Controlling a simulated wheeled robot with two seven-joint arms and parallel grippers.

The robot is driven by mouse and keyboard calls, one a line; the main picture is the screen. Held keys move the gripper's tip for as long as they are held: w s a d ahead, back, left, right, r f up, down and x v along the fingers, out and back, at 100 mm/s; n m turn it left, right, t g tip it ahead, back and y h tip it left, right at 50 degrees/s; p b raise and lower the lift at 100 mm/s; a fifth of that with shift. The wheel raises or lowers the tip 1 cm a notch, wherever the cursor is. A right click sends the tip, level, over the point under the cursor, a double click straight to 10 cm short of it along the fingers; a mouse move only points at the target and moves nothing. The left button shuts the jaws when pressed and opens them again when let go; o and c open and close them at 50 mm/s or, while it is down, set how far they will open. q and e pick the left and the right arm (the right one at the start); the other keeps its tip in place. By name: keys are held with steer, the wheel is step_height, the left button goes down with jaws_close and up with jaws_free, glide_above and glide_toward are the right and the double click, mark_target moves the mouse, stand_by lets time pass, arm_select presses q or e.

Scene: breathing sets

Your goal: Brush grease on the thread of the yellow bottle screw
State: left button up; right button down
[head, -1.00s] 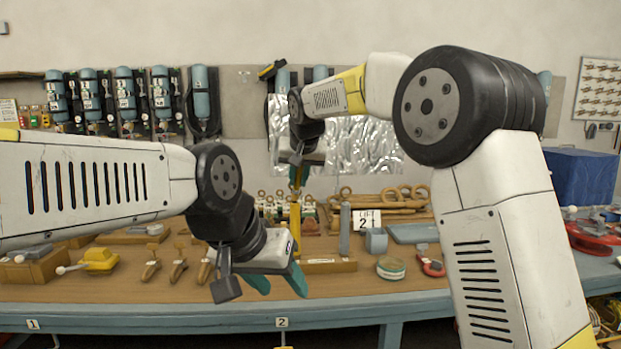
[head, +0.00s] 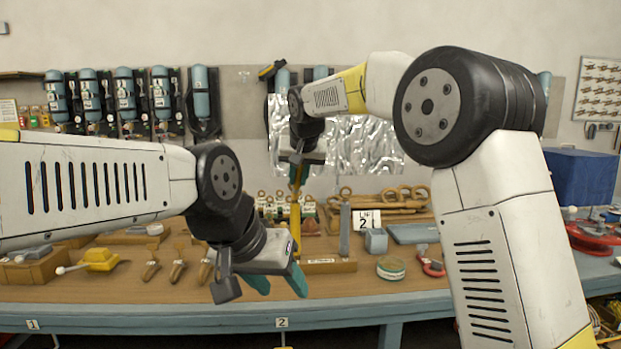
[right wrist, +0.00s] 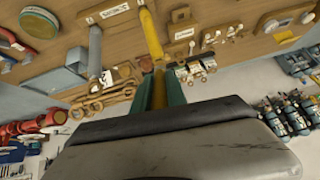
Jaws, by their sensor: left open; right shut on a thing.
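The yellow bottle screw (head: 295,216) stands upright at a wooden block (head: 326,266) on the bench. It also shows in the right wrist view (right wrist: 151,34). My right gripper (head: 298,180) points down above it, shut on a slim yellow-brown brush (right wrist: 160,88). The brush's lower end is at the screw's upper end; I cannot tell whether they touch, and the bristles and thread are too small to make out. A round tin with a green rim (head: 391,268), perhaps the grease, sits to the right. My left gripper (head: 279,283) is open and empty over the bench's front.
A grey upright cylinder (head: 345,228) stands close right of the screw, near a number sign (head: 367,219). Wooden-handled tools (head: 179,266) and a yellow-grey block (head: 100,259) lie left. A red shackle (head: 431,264) lies right. Blue breathing cylinders (head: 126,95) hang on the wall.

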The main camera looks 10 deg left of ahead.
mark_target(302, 166)
steer(key=s+f+v, duration=0.1)
steer(key=v, duration=0.5)
steer(key=shift+d+r, duration=0.2)
stand_by(0.5)
steer(key=shift+s, duration=0.1)
stand_by(0.4)
